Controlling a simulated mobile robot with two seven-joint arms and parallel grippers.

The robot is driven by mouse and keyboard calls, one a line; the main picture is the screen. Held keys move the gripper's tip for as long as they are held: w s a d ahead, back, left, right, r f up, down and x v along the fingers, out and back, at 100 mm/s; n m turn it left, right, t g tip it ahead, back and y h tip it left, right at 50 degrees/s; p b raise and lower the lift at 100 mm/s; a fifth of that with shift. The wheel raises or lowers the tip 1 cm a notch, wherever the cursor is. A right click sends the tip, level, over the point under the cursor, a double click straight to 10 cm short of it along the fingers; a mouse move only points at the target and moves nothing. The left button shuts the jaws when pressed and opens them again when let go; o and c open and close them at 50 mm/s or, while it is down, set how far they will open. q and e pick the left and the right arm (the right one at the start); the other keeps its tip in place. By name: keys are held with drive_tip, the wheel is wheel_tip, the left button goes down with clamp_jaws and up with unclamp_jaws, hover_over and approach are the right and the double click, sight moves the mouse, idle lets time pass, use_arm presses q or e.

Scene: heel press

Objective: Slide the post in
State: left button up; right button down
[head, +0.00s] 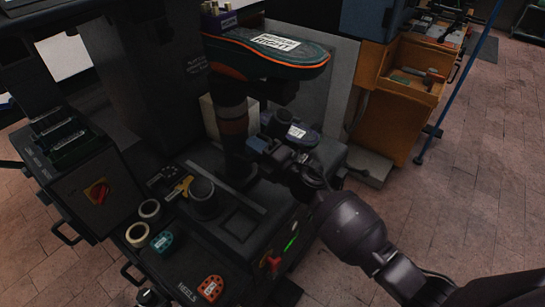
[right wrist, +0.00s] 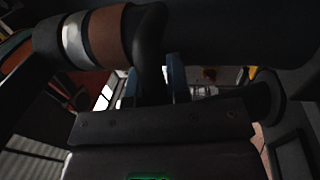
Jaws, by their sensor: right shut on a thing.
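The post (head: 233,122) is a thick dark upright column with a brown band, standing on the dark press base under a shoe-shaped piece. In the right wrist view the post (right wrist: 108,36) runs across the top, with brown and pale bands. My right gripper (head: 254,146) is beside the post, on its right side. In the right wrist view its blue fingers (right wrist: 153,88) are shut on a dark handle (right wrist: 151,58) that joins the post. The handle's far end is hidden between the fingers. My left gripper is not in view.
The shoe-shaped piece (head: 268,50) has an orange edge and a label reading RIGHT. A dark cup (head: 202,200), tape rolls (head: 138,233) and coloured heels (head: 210,288) lie on the base left and in front. A wooden cabinet (head: 385,110) stands back right. Floor is clear at right.

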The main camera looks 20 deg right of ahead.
sight(230, 135)
drive_tip(key=x, duration=0.2)
drive_tip(key=f+b+x, duration=0.1)
drive_tip(key=x, duration=0.4)
drive_tip(key=shift+w+a+f, duration=0.2)
drive_tip(key=shift+w+f, duration=0.05)
drive_tip(key=shift+w+a+r+b, duration=0.1)
drive_tip(key=shift+w+a+b, duration=0.2)
drive_tip(key=shift+w, duration=0.1)
drive_tip(key=shift+r, duration=0.15)
drive_tip(key=c, duration=1.1)
unclamp_jaws()
drive_tip(key=shift+f, duration=0.25)
